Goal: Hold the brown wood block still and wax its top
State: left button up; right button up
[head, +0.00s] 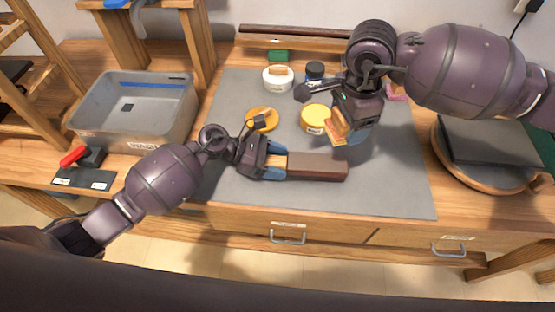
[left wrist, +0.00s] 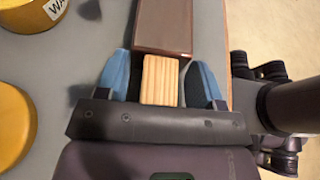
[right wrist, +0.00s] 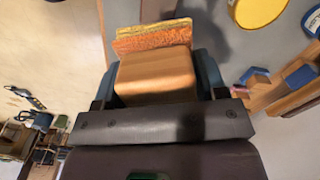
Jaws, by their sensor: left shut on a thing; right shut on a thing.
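The brown wood block (head: 318,167) lies on the grey mat, with a pale wood end on its left. My left gripper (head: 276,162) is shut on that pale end; the left wrist view shows its blue fingers on both sides of the pale wood (left wrist: 160,80). My right gripper (head: 347,130) is shut on a wooden applicator (right wrist: 157,75) with an orange and yellow pad (right wrist: 152,38). An open-looking yellow wax tub (head: 314,118) stands behind the block.
A yellow lid (head: 263,118) lies left of the tub. A white tub (head: 278,78) and a dark jar (head: 315,72) stand at the back of the mat (head: 235,195). A grey bin (head: 135,118) is left; a dark slab on a round board (head: 490,155) is right.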

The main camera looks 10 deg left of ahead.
dwell(1.0)
send_near(318, 161)
jog(key=shift+s+a+f, duration=0.1)
jog(key=shift+a+f, duration=0.55)
jog(key=shift+a, duration=0.25)
jog(key=shift+a+f, duration=0.6)
jog(key=shift+a, duration=0.3)
jog(key=shift+f, duration=1.95)
jog(key=shift+f, duration=0.6)
jog(key=shift+d, duration=0.1)
jog(key=shift+d+r, duration=0.1)
jog(key=shift+d, duration=1.45)
jog(key=shift+d, duration=0.15)
